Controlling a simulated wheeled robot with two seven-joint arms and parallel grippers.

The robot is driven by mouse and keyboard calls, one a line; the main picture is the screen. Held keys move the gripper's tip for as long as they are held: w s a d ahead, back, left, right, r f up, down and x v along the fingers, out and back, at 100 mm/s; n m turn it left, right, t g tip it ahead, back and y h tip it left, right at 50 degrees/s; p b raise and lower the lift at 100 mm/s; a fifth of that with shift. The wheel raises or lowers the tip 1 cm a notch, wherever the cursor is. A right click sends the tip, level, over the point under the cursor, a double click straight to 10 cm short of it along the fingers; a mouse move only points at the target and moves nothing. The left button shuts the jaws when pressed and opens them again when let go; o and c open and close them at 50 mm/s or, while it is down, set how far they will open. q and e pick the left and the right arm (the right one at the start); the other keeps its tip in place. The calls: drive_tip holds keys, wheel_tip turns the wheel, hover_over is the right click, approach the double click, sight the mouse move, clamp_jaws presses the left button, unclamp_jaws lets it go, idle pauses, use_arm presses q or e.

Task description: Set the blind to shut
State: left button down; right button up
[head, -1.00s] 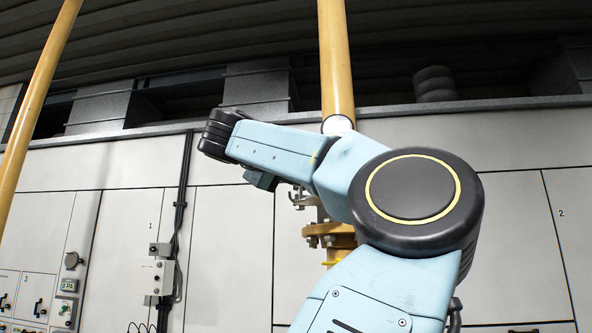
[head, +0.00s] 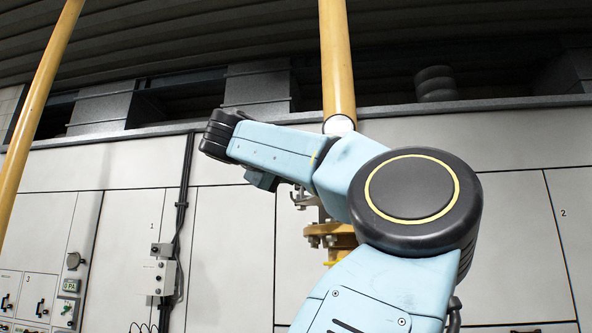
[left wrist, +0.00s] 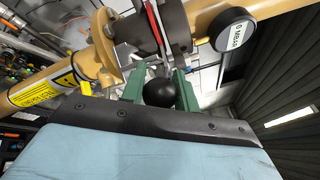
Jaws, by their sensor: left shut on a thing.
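In the left wrist view, my left gripper (left wrist: 160,88) has its green fingers closed on either side of a black ball knob (left wrist: 160,93). Just beyond it, a dark flange pair (left wrist: 172,27) on the yellow pipe has a thin red-edged plate (left wrist: 154,25) between its halves, which looks like the blind. Its setting cannot be read. In the head view, a blue arm of mine covers part of the yellow pipe, and a yellow flange (head: 330,232) shows behind it. No fingertips show in the head view, and my right gripper is not seen.
A round gauge marked in mbar (left wrist: 231,31) sits close to the right of the flange. A yellow pipe section with a warning label (left wrist: 45,92) is at left. In the head view, a second yellow pipe (head: 38,90) and a grey wall box (head: 160,277) stand left.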

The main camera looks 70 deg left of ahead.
use_arm(q)
drive_tip(key=shift+r, duration=0.25)
idle(0.5)
drive_tip(key=c, duration=1.4)
unclamp_jaws()
drive_tip(key=o, duration=0.3)
drive_tip(key=shift+w+a+f, duration=0.1)
drive_tip(key=shift+w+f, duration=0.05)
drive_tip(key=shift+w, duration=0.05)
drive_tip(key=shift+o, duration=0.2)
drive_tip(key=shift+s, duration=0.2)
drive_tip(key=shift+s+d+f, duration=0.1)
drive_tip(key=shift+s+d, duration=0.1)
drive_tip(key=shift+d, duration=0.05)
drive_tip(key=b+v, duration=0.2)
drive_tip(key=v, duration=1)
drive_tip(key=shift+s+d, duration=0.2)
drive_tip(key=shift+d, duration=0.1)
